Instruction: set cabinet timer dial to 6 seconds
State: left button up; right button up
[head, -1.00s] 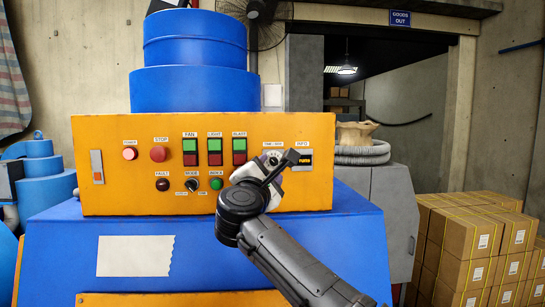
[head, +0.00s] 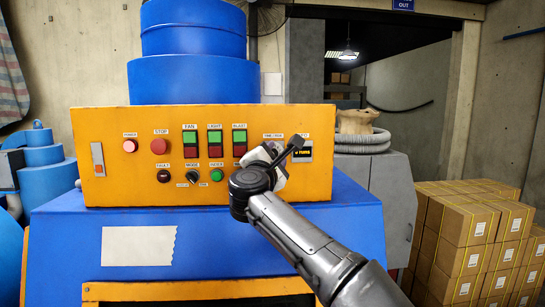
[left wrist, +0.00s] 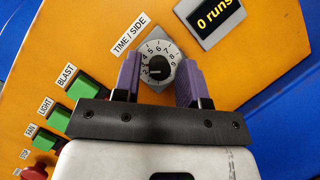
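The timer dial (left wrist: 160,68) is a round black knob with a pale ring of numbers, under the TIME / SIDE label (left wrist: 128,37). In the head view, my left gripper (head: 280,160) is at the right part of the orange panel and mostly hides the dial. My right gripper is not in view.
The display beside the dial reads "0 runs" (left wrist: 214,20). Several buttons line the orange panel (head: 110,185), including the green BLAST button (head: 239,136) and the red STOP button (head: 159,146). Stacked boxes (head: 465,245) stand at the right.

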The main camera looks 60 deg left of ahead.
pick_arm(q)
grip_shut()
jog(key=shift+r+m+g+h+p, duration=0.15)
jog(key=shift+m+g+h+p, duration=0.6)
jog(key=shift+m, duration=1.8)
jog(key=shift+r+m+g+h+p, duration=0.1)
jog(key=shift+m+g+h+p, duration=0.6)
jog(key=shift+m, duration=1.9)
jog(key=shift+r+m+g+h+p, duration=0.15)
jog(key=shift+m+g+h+p, duration=0.2)
jog(key=shift+m+g+p, duration=1.5)
jog(key=shift+m+t+b, duration=0.4)
jog(key=shift+m+b, duration=0.5)
